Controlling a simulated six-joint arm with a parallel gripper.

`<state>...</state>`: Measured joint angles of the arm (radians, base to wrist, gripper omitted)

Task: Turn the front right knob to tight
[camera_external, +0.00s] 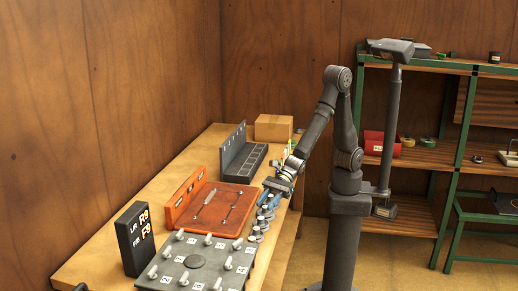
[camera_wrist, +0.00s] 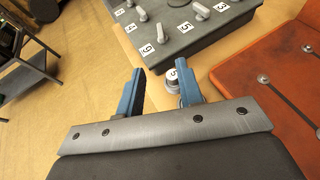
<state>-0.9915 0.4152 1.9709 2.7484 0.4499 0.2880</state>
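A dark grey panel (camera_external: 196,262) with several pale lever knobs and white number labels lies on the near part of the bench. It shows at the top of the wrist view (camera_wrist: 190,45), where a pale knob (camera_wrist: 160,33) stands beside a label reading 9. Which knob is the front right one, I cannot tell. My gripper (camera_external: 275,190) is over the bench's right edge, beside the orange board. In the wrist view my gripper (camera_wrist: 161,68) has two blue fingers apart, with nothing held. A round silver piece with a label (camera_wrist: 172,77) shows beyond and between the fingers, partly hidden by the right one.
An orange board (camera_external: 222,207) with two metal rods lies behind the panel. Several round silver pieces (camera_external: 262,222) line the bench's right edge. A black sign (camera_external: 135,238) stands at left. A dark rack (camera_external: 243,158) and cardboard box (camera_external: 273,128) are farther back. Green-framed shelves (camera_external: 450,150) stand right.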

